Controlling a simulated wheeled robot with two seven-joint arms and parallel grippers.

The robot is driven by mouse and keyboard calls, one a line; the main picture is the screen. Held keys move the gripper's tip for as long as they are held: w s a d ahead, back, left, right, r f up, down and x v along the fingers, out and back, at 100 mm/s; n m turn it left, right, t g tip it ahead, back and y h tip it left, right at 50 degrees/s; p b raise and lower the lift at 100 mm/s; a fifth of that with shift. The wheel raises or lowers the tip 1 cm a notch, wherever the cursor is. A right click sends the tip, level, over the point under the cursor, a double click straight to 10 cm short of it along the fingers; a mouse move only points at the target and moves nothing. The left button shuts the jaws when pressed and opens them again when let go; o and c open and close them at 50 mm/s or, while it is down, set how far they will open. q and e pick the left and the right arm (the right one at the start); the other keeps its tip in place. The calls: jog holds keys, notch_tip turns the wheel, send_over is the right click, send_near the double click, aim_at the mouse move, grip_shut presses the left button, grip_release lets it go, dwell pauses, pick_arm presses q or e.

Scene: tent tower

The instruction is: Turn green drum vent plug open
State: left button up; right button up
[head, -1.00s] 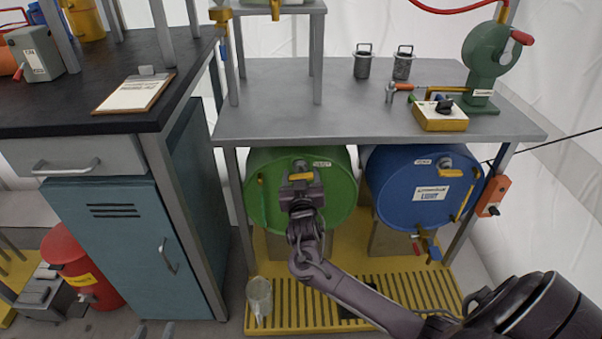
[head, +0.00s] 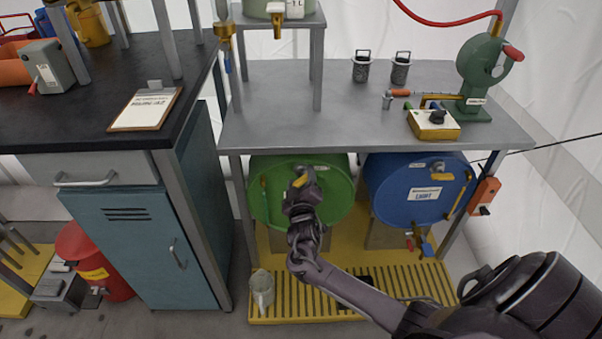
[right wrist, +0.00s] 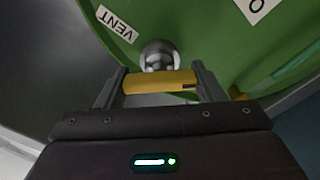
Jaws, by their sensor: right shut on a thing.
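The green drum (head: 337,190) lies on its side under the grey metal table, its round face towards me. Its vent plug has a yellow bar handle (right wrist: 160,82) on a silver round fitting (right wrist: 158,54), beside a white VENT label (right wrist: 117,24). My right gripper (head: 302,184) is at the upper part of the drum face. In the right wrist view its two fingers (right wrist: 160,86) are shut on the ends of the yellow handle. In the head view the handle looks tilted and is partly hidden by the gripper. My left gripper is not in view.
A blue drum (head: 418,190) with its own yellow handle lies to the right. A yellow slatted platform (head: 390,292) is below, with a clear jug (head: 261,289) at its left. The grey tabletop (head: 290,100) overhangs the drums. A teal cabinet (head: 145,245) stands at left.

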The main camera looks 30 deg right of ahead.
jog(key=shift+r+n+p, duration=0.2)
jog(key=shift+n+p, duration=0.1)
jog(key=shift+n, duration=0.3)
jog(key=shift+n+p, duration=0.3)
jog(key=shift+n, duration=0.1)
jog(key=n+p, duration=0.2)
jog(key=n, duration=0.2)
jog(key=shift+f+n+p, duration=0.15)
jog(key=shift+n+p, duration=0.15)
jog(key=shift+p, duration=0.05)
jog(key=n+p, duration=0.2)
jog(key=n, duration=0.5)
jog(key=shift+f+p, duration=0.1)
jog(key=shift+p, duration=0.3)
jog(key=n+p, duration=0.1)
jog(key=n, duration=0.2)
jog(key=shift+f+n, duration=0.1)
jog(key=shift+n, duration=0.3)
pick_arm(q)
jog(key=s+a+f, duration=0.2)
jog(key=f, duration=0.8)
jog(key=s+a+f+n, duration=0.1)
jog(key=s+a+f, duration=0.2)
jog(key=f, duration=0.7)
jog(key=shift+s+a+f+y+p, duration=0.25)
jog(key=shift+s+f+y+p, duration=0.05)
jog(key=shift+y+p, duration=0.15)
pick_arm(e)
jog(key=n, duration=0.5)
jog(key=shift+f, duration=0.1)
